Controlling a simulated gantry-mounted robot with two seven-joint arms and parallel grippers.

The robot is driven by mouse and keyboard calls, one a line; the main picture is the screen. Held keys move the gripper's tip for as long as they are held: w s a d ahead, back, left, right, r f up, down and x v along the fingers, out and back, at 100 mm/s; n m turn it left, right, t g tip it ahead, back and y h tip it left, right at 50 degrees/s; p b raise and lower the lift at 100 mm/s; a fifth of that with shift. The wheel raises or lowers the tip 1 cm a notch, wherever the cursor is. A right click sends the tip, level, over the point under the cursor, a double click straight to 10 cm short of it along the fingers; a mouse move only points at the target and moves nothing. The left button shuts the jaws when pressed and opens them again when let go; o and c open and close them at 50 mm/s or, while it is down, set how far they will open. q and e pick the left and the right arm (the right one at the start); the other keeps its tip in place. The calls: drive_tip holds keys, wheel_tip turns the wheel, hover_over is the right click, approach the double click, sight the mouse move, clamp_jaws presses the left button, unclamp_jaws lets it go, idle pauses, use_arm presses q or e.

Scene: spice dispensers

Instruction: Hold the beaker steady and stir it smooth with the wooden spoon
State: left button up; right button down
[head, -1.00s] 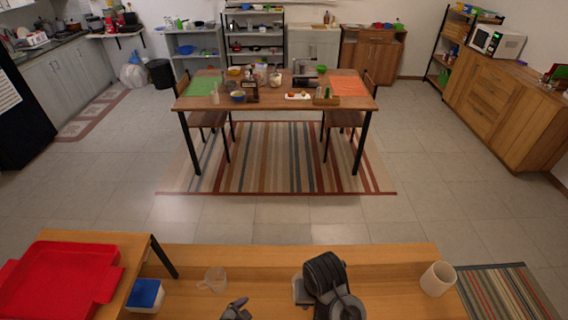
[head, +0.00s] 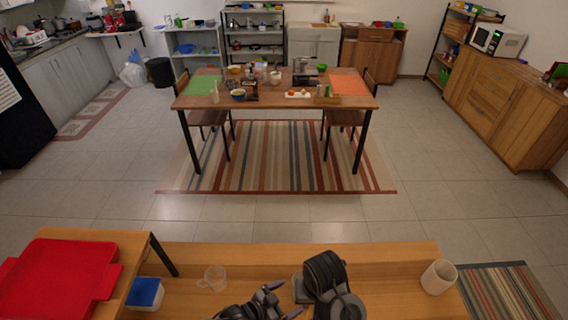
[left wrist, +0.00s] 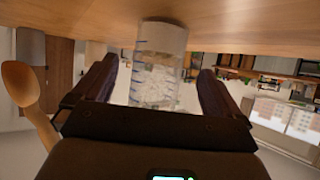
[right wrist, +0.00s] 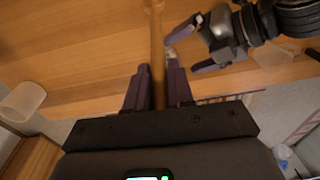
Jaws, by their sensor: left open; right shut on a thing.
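The clear graduated beaker (left wrist: 158,62) stands on the table, seen upside down between the spread fingers of my left gripper (left wrist: 158,82) in the left wrist view. A gap shows on each side of it. In the head view my left gripper (head: 287,300) is open and points right; I cannot make out the beaker there. My right gripper (right wrist: 156,78) is shut on the wooden spoon (right wrist: 157,40), whose handle runs out between its fingers. The spoon's bowl (left wrist: 21,86) shows at the left of the left wrist view, apart from the beaker.
A clear cup with a handle (head: 214,278) stands left of my left gripper. A white cylindrical container (head: 438,277) stands at the right end of the table. A blue-and-white box (head: 145,293) and a red tray (head: 60,275) are at the left.

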sight(293, 296)
use_arm(q)
drive_tip(key=b+x, duration=0.1)
drive_tip(key=x, duration=0.1)
drive_tip(key=b+x, duration=0.1)
drive_tip(key=x, duration=0.1)
drive_tip(key=shift+s+a+f+b, duration=0.1)
drive_tip(key=shift+a+f+b, duration=0.05)
drive_tip(key=shift+f+b, duration=0.2)
use_arm(e)
wheel_tip(293, 296, down, 4)
drive_tip(key=shift+f, duration=0.1)
use_arm(q)
drive_tip(key=shift+r+b+x, duration=0.25)
drive_tip(key=shift+b+x, duration=0.75)
drive_tip(key=shift+x, duration=0.2)
use_arm(e)
drive_tip(key=shift+f, duration=0.9)
use_arm(q)
drive_tip(key=c, duration=0.8)
use_arm(e)
drive_tip(key=w+r+t, duration=0.2)
drive_tip(key=r+t, duration=0.1)
drive_tip(key=r, duration=0.5)
drive_tip(key=w+d+r+t+y, duration=0.1)
drive_tip(key=w+r+t, duration=0.2)
drive_tip(key=r, duration=0.6)
drive_tip(key=shift+w+d+m, duration=0.2)
drive_tip(key=shift+w+m, duration=0.1)
